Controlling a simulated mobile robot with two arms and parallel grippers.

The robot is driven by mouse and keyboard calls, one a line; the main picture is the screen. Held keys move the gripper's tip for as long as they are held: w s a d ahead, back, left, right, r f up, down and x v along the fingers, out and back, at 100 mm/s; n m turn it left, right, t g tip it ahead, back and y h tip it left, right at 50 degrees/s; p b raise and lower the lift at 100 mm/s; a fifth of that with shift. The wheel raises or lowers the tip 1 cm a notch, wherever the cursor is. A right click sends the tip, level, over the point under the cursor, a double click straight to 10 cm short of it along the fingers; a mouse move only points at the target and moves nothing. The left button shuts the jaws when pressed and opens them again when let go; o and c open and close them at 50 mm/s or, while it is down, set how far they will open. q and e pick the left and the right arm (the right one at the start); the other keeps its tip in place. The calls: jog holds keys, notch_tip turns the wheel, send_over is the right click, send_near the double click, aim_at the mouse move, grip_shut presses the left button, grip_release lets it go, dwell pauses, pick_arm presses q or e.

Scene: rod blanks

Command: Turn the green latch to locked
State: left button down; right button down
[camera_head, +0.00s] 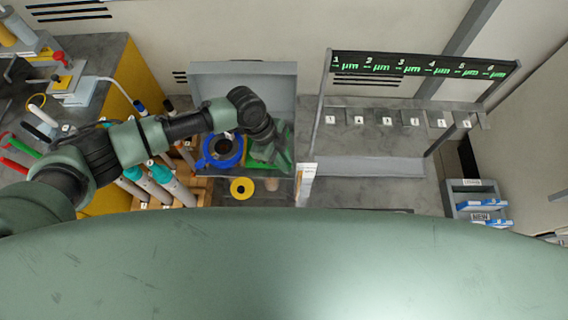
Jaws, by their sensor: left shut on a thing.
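The green latch (285,158) is in the middle of the head view, beside a blue ring (222,151) in an open grey box. My left arm comes in from the left and bends down over it. My left gripper (268,153) is shut on the green latch and hides much of it. The fingertips are hard to make out, and I cannot tell the latch's exact angle. My right gripper is not in view.
A yellow ring (242,188) lies just in front of the blue ring. A rack with a display (420,66) and numbered slots stands at the right. Tools and tubes crowd the left bench. My green body fills the bottom.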

pick_arm(q)
jog(key=m+g+b, duration=0.1)
jog(key=m+b, duration=0.2)
jog(key=shift+w+d+f, duration=0.1)
jog(key=shift+w+f, duration=0.05)
jog(key=shift+m+g+y+b, duration=0.4)
jog(key=shift+m+y+b, duration=0.2)
jog(key=shift+m+b, duration=0.7)
jog(key=shift+r+m, duration=0.2)
jog(key=shift+m, duration=0.1)
jog(key=c, duration=1.5)
grip_release()
jog(key=v, duration=0.7)
jog(key=shift+w+r+b, duration=0.2)
jog(key=shift+r+b, duration=0.15)
